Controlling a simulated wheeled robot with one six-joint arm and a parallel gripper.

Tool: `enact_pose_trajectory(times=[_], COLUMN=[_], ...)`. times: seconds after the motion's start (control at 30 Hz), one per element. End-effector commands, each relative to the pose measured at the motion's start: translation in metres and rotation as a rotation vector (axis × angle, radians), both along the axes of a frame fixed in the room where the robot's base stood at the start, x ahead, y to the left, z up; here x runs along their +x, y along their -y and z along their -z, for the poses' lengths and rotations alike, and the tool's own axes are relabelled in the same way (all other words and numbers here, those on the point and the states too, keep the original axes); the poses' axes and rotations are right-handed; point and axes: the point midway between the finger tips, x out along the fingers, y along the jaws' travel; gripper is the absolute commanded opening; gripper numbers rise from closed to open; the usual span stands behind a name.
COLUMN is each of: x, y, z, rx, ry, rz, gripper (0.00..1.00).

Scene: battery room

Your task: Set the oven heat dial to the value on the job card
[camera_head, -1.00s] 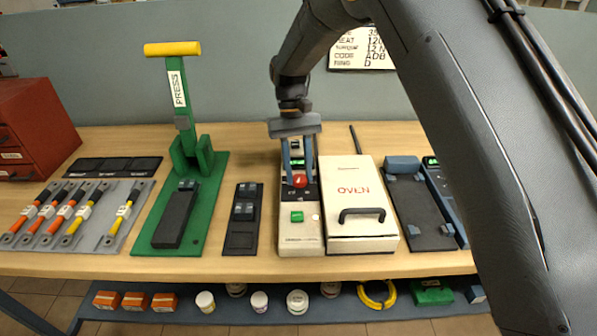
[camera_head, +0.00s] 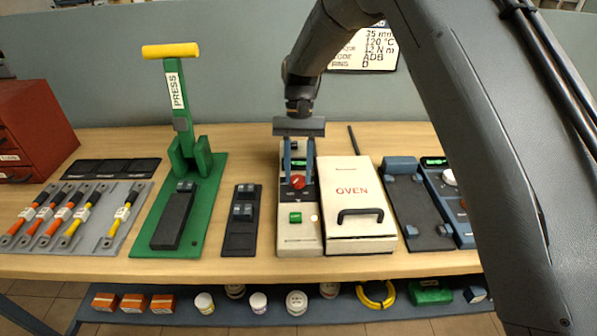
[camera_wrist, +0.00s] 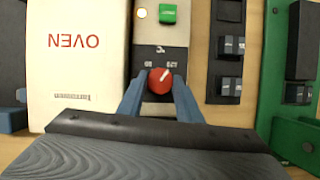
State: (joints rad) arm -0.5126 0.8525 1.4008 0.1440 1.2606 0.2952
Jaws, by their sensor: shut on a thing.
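The oven's control panel (camera_head: 300,240) is a narrow white unit with a dark strip, left of the white oven lid (camera_head: 350,182). The red heat dial (camera_head: 298,181) sits on that strip, and it also shows in the wrist view (camera_wrist: 160,80) with a small white mark toward its upper right. My gripper (camera_head: 299,174) points down with its blue fingers on both sides of the dial, shut on it. A small green-lit display (camera_head: 298,162) lies behind, partly hidden by the fingers. The job card (camera_head: 368,52) on the wall reads 35 mm, 120 °C, 12 N m, ADB, D; my arm covers part of it.
A green button (camera_head: 295,217) is on the panel in front of the dial. The green press (camera_head: 190,155) stands left, past a dark fixture (camera_head: 242,220). A dark fixture (camera_head: 418,215) and a blue unit (camera_head: 452,205) lie right of the oven.

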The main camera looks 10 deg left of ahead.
Motion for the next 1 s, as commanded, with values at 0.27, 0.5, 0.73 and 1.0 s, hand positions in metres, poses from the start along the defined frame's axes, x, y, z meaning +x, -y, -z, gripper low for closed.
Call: enact_pose_trajectory(times=[0.27, 0.5, 0.73, 1.0], x=[0.000, 0.000, 0.011, 0.026], y=[0.000, 0.000, -0.002, -0.004], z=[0.000, 0.000, -0.021, -0.059], rx=[0.001, 0.001, 0.003, 0.002], ry=[0.001, 0.001, 0.005, 0.003], rz=[-0.001, -0.001, -0.001, -0.001], gripper=[0.50, 0.50, 0.50, 0.50])
